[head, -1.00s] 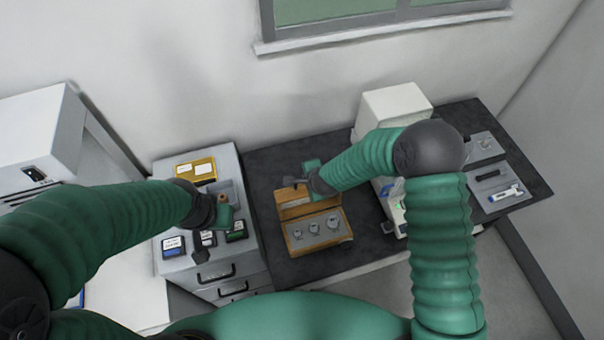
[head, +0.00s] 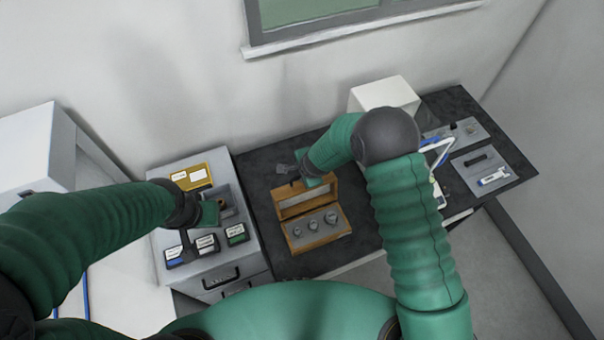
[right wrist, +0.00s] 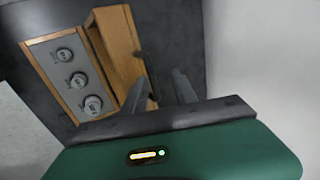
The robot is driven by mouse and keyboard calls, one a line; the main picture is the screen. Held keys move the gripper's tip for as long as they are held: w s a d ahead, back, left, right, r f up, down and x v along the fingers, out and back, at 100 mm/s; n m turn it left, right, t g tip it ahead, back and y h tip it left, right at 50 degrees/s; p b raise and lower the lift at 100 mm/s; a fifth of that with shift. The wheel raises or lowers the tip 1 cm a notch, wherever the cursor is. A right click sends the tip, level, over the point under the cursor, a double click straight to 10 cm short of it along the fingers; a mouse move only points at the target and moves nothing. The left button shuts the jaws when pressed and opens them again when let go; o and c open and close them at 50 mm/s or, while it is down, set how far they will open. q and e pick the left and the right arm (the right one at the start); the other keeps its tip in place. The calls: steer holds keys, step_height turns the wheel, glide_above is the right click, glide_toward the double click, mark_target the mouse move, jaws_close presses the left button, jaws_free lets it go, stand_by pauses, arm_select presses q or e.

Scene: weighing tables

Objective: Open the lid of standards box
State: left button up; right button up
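The standards box (head: 320,243) is a wooden case on the dark table, with three round metal weights in a grey insert. Its lid (head: 308,199) stands raised at the back edge, so the inside shows. The box (right wrist: 65,75) and raised lid (right wrist: 118,50) also show in the right wrist view. My right gripper (head: 285,169) is just behind and above the lid. Its two fingers (right wrist: 160,92) are apart with nothing held between them; one overlaps the lid in the picture. My left gripper (head: 185,240) hangs over the left cabinet, its fingers too small to read.
The grey cabinet (head: 215,272) at left bears several small labelled boxes and a yellow tray (head: 192,176). A white instrument (head: 385,94) stands right of the box, partly behind my right arm. Grey trays (head: 485,168) lie at the far right.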

steer(key=shift+w+a+f, duration=0.1)
steer(key=shift+f, duration=0.05)
steer(key=shift+s, duration=0.2)
steer(key=shift+s+d, duration=0.1)
steer(key=shift+d, duration=0.1)
steer(key=v, duration=1.6)
steer(key=shift+r+p, duration=0.3)
